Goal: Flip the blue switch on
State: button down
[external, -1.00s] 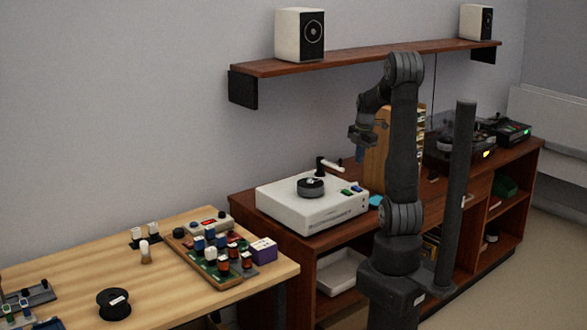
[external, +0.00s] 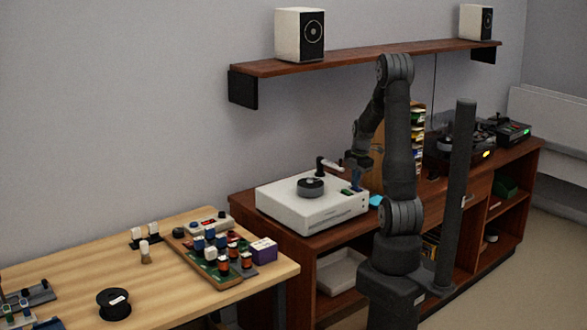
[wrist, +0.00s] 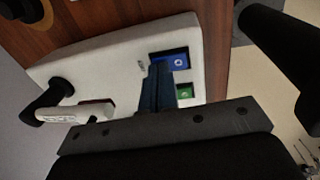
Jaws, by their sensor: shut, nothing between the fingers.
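The blue switch (wrist: 178,60) sits in a dark recess on top of the white box (external: 315,216), with a small light symbol on its face. A green switch (wrist: 186,92) is beside it. My gripper (wrist: 159,68) is shut and empty, its fingertips close beside the blue switch in the wrist view; I cannot tell whether they touch it. In the external view my gripper (external: 357,187) reaches down over the box's right end and hides the blue switch there. The green switch shows just left of it (external: 345,192).
A dark round disc (external: 310,186) and a black-and-white lever arm (external: 329,164) stand on the box; the lever arm (wrist: 62,113) also shows in the wrist view. A wooden rack (external: 377,165) stands behind my arm. A shelf (external: 370,57) with speakers hangs above.

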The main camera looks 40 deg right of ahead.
jog(key=shift+w+f, duration=0.15)
jog(key=shift+f, duration=0.05)
dwell(0.3)
jog(key=shift+s+r, duration=0.2)
jog(key=shift+s, duration=0.7)
notch_tip(320, 180, up, 14)
jog(key=s, duration=0.2)
jog(key=shift+w, duration=0.1)
